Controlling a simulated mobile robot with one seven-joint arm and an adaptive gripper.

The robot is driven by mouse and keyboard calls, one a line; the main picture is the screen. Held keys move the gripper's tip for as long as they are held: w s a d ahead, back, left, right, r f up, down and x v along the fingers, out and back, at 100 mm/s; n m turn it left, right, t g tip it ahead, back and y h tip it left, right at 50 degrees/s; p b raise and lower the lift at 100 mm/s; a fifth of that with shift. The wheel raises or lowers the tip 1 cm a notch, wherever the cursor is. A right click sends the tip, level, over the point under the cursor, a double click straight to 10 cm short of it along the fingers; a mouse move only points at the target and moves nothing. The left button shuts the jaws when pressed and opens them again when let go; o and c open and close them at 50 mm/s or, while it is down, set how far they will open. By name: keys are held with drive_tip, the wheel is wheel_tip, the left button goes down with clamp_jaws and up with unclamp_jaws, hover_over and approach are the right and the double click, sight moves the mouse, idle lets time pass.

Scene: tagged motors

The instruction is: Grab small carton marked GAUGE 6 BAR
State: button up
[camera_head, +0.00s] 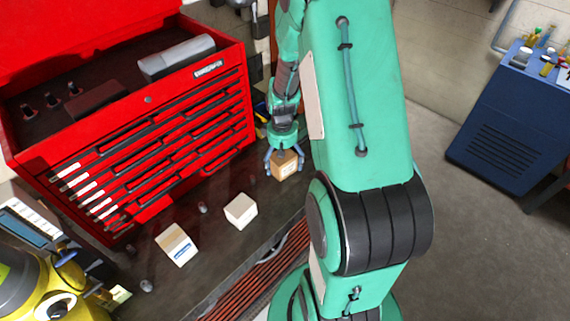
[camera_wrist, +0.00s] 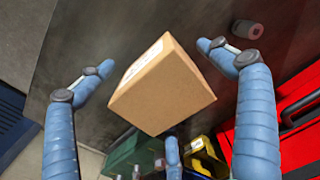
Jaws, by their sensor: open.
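A small brown carton (camera_head: 287,165) stands on the dark bench top near its right end, with a white label partly visible on it. In the wrist view the carton (camera_wrist: 163,90) sits between my spread blue fingers, with a gap on each side. A pale label shows on its upper left edge, but its wording cannot be read. My gripper (camera_head: 284,160) is open around the carton, pointing down, in the head view. The same gripper (camera_wrist: 158,75) fills the sides of the wrist view. No other carton's label can be read as GAUGE 6 BAR.
A white carton (camera_head: 240,210) and a white-and-tan carton with a blue label (camera_head: 176,244) stand on the bench to the left. A red tool chest (camera_head: 150,130) rises behind them. A yellow machine (camera_head: 40,290) is at the lower left.

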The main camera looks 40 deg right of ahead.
drive_tip(key=c, duration=1.6)
drive_tip(key=shift+c, duration=0.3)
drive_tip(key=shift+r, duration=0.15)
drive_tip(key=shift+r, duration=0.4)
drive_tip(key=r, duration=0.2)
drive_tip(key=shift+s+a+r+p, duration=0.1)
drive_tip(key=shift+s+r+p, duration=0.1)
drive_tip(key=shift+r+p, duration=0.2)
drive_tip(key=s+a+r+p, duration=0.1)
drive_tip(key=s+a, duration=0.7)
drive_tip(key=s, duration=0.5)
drive_tip(key=shift+a, duration=0.25)
drive_tip(key=shift+r, duration=0.1)
